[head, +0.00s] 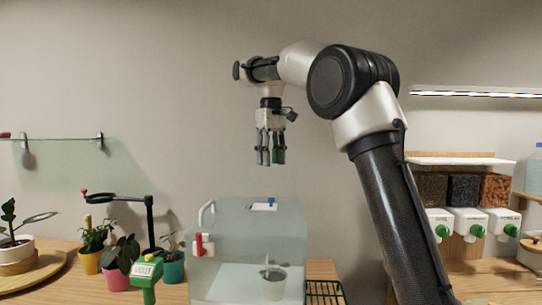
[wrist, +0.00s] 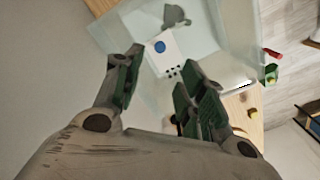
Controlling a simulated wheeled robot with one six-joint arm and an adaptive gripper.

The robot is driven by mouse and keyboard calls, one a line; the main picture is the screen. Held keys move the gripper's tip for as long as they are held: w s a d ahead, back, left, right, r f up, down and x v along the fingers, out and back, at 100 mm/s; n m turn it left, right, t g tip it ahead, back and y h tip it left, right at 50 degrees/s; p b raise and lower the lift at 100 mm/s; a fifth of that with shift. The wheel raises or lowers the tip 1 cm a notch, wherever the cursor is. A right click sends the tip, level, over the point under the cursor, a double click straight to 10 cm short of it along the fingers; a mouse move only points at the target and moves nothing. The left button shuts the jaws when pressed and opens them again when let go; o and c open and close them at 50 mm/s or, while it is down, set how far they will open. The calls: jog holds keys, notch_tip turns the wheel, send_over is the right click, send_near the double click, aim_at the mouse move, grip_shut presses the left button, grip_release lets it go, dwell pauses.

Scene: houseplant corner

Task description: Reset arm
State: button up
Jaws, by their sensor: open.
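My gripper (head: 271,158) hangs pointing down from my raised arm, in the air above a clear box-shaped tank (head: 230,240). It is open and holds nothing. In the wrist view my gripper (wrist: 155,95) shows its two green-padded fingers apart, with the tank's top (wrist: 215,50) beneath them. A white card with a blue dot (wrist: 165,50) lies on that top, and it shows as a small white patch in the head view (head: 263,206).
Potted plants (head: 118,262) and a black ring stand (head: 150,222) stand left of the tank. A green-handled tool (head: 146,275) is in front. A dark wire rack (head: 325,292) is at right. Dispensers with green knobs (head: 470,225) line the right wall. The air around my gripper is clear.

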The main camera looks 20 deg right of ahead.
jog(key=shift+r, duration=0.35)
jog(key=s+d+f+m+t, duration=0.15)
jog(key=s+d, duration=0.25)
jog(key=s, duration=0.5)
jog(key=s+d+f+m+t, duration=0.15)
jog(key=s+d, duration=0.25)
jog(key=s, duration=0.5)
jog(key=s+d+f+m+t, duration=0.1)
jog(key=s+d+f, duration=0.2)
jog(key=s+f, duration=1.1)
jog(key=s, duration=0.2)
jog(key=shift+s+d+f+m, duration=0.2)
jog(key=shift+s+f+m, duration=0.1)
